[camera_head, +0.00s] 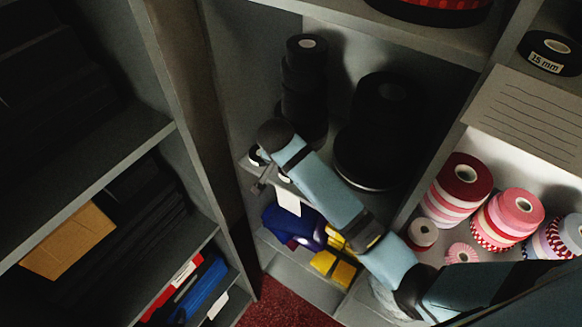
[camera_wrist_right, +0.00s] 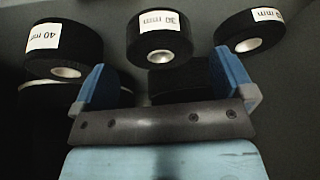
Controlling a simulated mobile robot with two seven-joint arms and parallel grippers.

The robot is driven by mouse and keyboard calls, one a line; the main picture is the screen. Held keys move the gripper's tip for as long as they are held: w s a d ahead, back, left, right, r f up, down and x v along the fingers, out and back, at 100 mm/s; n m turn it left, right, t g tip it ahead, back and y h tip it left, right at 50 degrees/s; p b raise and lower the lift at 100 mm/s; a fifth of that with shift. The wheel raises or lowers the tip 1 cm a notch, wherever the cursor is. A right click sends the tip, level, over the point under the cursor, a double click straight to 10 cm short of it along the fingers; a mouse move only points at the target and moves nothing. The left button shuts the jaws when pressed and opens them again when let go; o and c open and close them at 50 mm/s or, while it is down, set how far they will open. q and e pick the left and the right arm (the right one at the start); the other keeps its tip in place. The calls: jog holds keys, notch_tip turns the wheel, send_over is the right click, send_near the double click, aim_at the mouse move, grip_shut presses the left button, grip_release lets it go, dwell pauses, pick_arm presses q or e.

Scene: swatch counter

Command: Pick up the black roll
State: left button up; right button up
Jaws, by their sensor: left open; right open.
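Several black rolls show in the head view: a narrow stack (camera_head: 304,75) at the back left of the middle shelf, a wider stack (camera_head: 385,110) beside it, and a roll marked 15 mm (camera_head: 548,55) at upper right. In the right wrist view my right gripper (camera_wrist_right: 166,88) is open. Beyond its fingers are black rolls marked 40 mm (camera_wrist_right: 85,50) and 30 mm (camera_wrist_right: 178,40), and a third (camera_wrist_right: 250,35). A dark roll (camera_wrist_right: 180,80) shows between the fingers; contact is unclear.
Pink and red rolls (camera_head: 465,172) fill the right compartment beside a lined sheet (camera_head: 525,110). A dark upright (camera_head: 200,130) divides the shelves at left. A cardboard box (camera_head: 68,240) sits on the left shelf.

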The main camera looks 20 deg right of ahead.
jog(key=x, duration=0.3)
jog(key=shift+f, duration=0.15)
jog(key=c, duration=1)
jog(key=shift+o, duration=0.2)
jog(key=shift+w, duration=0.1)
